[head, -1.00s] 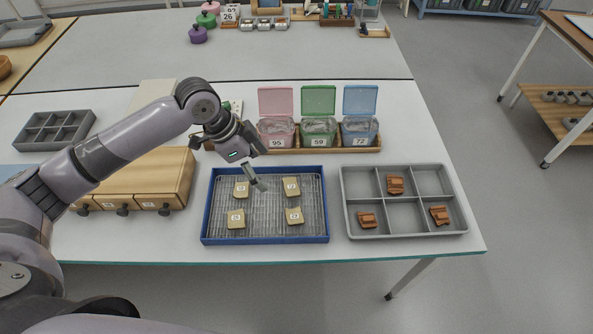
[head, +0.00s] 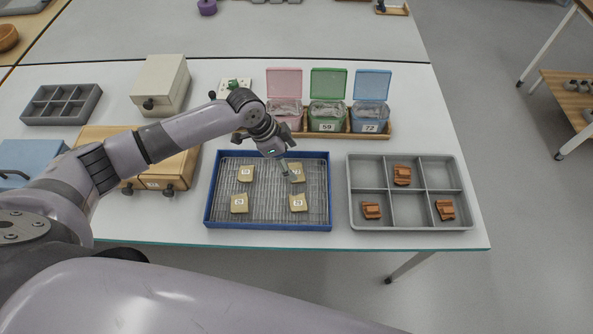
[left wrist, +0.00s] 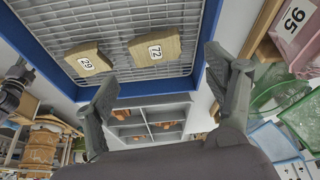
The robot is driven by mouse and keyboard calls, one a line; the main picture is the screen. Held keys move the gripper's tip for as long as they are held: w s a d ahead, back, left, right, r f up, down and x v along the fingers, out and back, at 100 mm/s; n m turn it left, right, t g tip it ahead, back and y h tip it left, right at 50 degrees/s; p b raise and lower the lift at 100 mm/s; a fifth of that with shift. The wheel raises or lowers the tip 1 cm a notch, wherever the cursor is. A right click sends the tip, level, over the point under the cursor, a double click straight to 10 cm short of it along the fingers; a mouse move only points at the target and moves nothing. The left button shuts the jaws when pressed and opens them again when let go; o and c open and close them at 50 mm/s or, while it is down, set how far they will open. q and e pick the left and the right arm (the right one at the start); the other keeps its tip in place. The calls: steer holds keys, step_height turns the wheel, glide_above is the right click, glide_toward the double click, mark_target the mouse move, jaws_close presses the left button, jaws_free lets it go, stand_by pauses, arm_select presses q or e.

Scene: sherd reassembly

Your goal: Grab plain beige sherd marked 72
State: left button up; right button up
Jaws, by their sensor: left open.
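The plain beige sherd marked 72 (left wrist: 155,47) lies on the wire rack of the blue tray; in the head view it is the far right sherd (head: 299,174), partly hidden by my gripper. My left gripper (head: 287,172) is just above it, open and empty. In the left wrist view its two fingers (left wrist: 158,75) are spread wide, with sherd 72 ahead between their lines, apart from both. A beige sherd marked 29 (left wrist: 87,60) lies beside it, at the near right of the tray in the head view (head: 298,203). My right gripper is not in view.
The blue tray (head: 268,226) holds two more beige sherds on its left (head: 246,174). A grey compartment tray (head: 411,225) with orange-brown pieces stands right. Lidded bins, including one marked 72 (head: 371,116), stand behind. A wooden drawer box (head: 180,165) is left.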

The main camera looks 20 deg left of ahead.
mark_target(296, 171)
arm_select(q)
steer(key=shift+s+p+x, duration=0.15)
steer(key=shift+p+x, duration=0.2)
steer(key=shift+x, duration=1)
steer(key=shift+s+p+x, duration=0.1)
steer(key=shift+p+x, duration=0.2)
steer(key=shift+x, duration=1.05)
steer(key=shift+a+f, duration=0.1)
steer(key=shift+c, duration=0.2)
steer(key=c, duration=1.2)
